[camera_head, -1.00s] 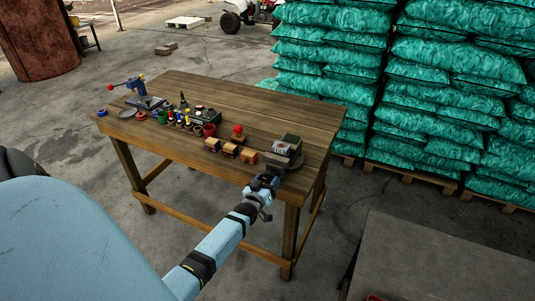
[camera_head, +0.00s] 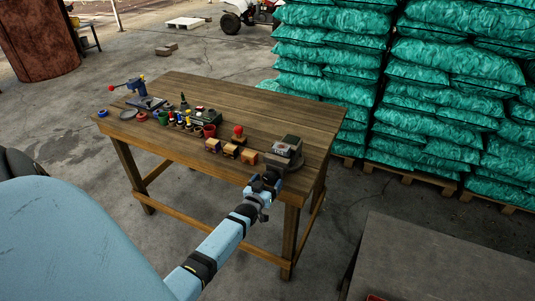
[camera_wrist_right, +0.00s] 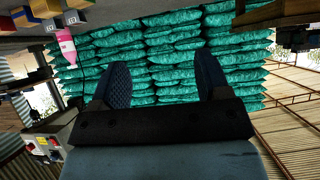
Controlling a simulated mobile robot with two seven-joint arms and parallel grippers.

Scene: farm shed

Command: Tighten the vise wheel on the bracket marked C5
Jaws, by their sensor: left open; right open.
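The wooden workbench (camera_head: 262,105) carries the small parts. A grey-green device on a dark round base (camera_head: 287,150) sits near its right front corner. A blue tool with a red-ended lever (camera_head: 137,88) stands at its far left. No marking C5 can be read, and I cannot tell which part is the vise wheel. My left gripper (camera_head: 264,184) is open at the front edge of the bench, just in front of the grey-green device; whether it touches it cannot be told. My right gripper (camera_wrist_right: 163,78) is open, with nothing between its two dark fingers.
Several small wooden blocks (camera_head: 230,150), a red knob (camera_head: 238,131) and a red cup (camera_head: 209,130) lie left of the device. Green sacks (camera_head: 435,100) are stacked behind on pallets. A grey tabletop (camera_head: 440,265) is at the lower right. The bench's back right is clear.

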